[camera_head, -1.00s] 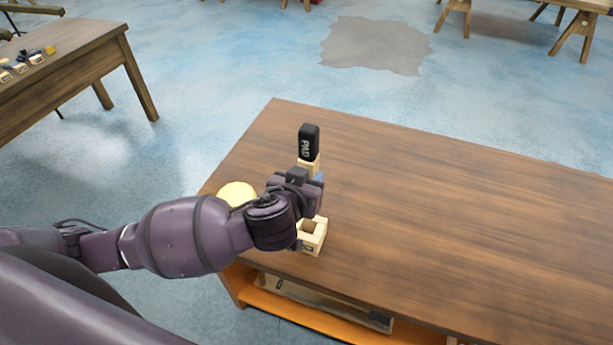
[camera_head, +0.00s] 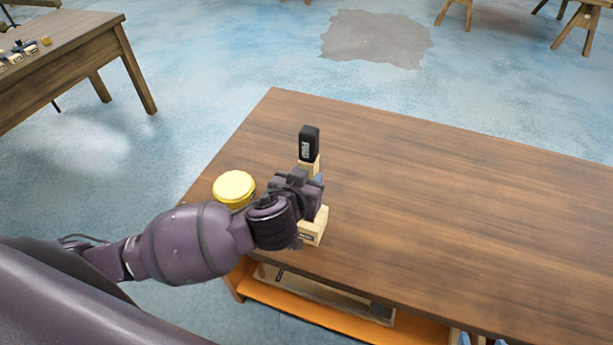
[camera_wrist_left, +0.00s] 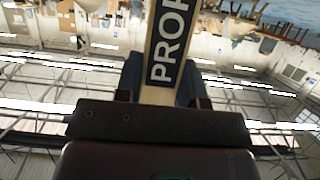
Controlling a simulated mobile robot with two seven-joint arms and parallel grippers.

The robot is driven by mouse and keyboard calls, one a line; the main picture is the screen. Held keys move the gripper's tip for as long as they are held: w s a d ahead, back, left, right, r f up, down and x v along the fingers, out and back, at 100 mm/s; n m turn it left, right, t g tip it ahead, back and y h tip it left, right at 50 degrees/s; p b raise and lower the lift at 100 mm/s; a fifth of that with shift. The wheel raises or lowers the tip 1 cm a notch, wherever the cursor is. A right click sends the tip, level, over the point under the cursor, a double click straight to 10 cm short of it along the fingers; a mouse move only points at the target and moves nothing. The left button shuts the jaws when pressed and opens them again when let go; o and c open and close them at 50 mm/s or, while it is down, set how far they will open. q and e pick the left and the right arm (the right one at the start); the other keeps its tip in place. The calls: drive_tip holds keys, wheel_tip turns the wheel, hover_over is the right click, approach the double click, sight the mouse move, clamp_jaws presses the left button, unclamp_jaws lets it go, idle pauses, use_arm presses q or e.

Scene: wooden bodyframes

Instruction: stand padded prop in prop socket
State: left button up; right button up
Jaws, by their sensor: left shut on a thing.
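The padded prop (camera_head: 308,146) is a light wooden post with a black padded top and pale lettering. My left gripper (camera_head: 312,184) is shut on its wooden shaft and holds it about upright. In the left wrist view the shaft (camera_wrist_left: 166,50), with a black "PROP" label, stands between the fingers. The prop socket (camera_head: 313,228) is a light wooden block near the table's front left edge, just below the gripper. My gripper covers the prop's lower end and part of the socket, so I cannot tell whether the prop is inside it. My right gripper is not in view.
A round yellow object (camera_head: 234,188) sits at the table's left edge, close to my left forearm. The brown table (camera_head: 440,210) is clear to the right. An orange shelf (camera_head: 330,318) shows below its front edge. Another table (camera_head: 70,45) with small items stands at the far left.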

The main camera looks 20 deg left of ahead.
use_arm(q)
drive_tip(key=shift+f+b, duration=0.5)
drive_tip(key=shift+f, duration=0.85)
drive_tip(key=shift+f+b, duration=0.4)
drive_tip(key=shift+b, duration=0.1)
drive_tip(key=shift+f+b, duration=0.45)
drive_tip(key=shift+f, duration=0.3)
drive_tip(key=shift+f, duration=0.1)
drive_tip(key=shift+f, duration=0.15)
